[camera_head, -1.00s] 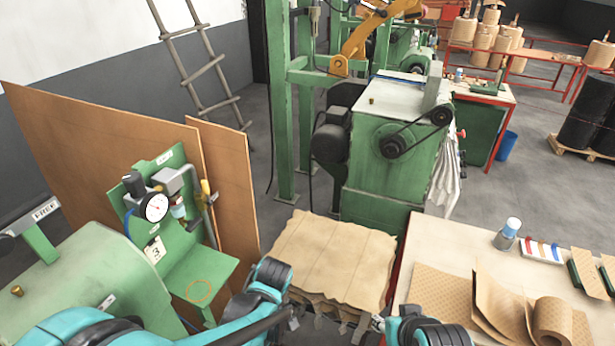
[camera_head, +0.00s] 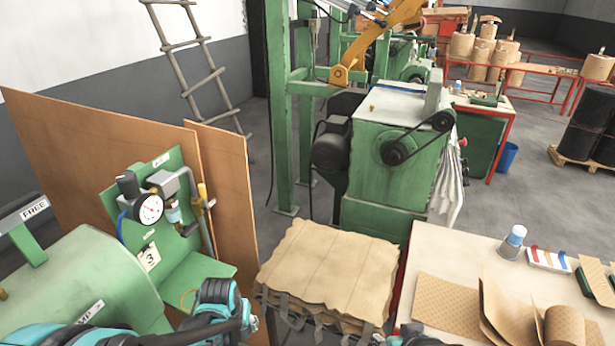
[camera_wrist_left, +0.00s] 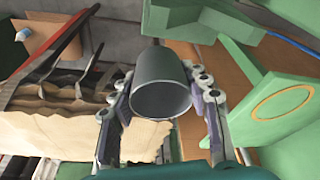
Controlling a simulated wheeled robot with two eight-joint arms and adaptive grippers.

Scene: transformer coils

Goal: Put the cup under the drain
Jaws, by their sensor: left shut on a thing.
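A grey-green cup (camera_wrist_left: 162,85) is in the left wrist view, its round mouth facing the camera. My left gripper (camera_wrist_left: 160,92) is shut on it, with a finger on each side. In the head view my left gripper (camera_head: 252,325) is at the bottom, right of the green shelf (camera_head: 212,272); the cup is hidden there. A gauge (camera_head: 150,209), small bowl (camera_head: 174,214) and pipe with a yellow valve (camera_head: 203,193) are on the green panel. I cannot tell which outlet is the drain. A ring mark (camera_head: 188,298) lies on the shelf, also in the wrist view (camera_wrist_left: 286,103).
A stack of brown sheets (camera_head: 325,262) stands right of my left gripper. A table (camera_head: 425,245) with paper rolls is farther right. Brown boards (camera_head: 222,190) stand behind the panel. Part of my right arm shows at the bottom edge; its gripper is out of view.

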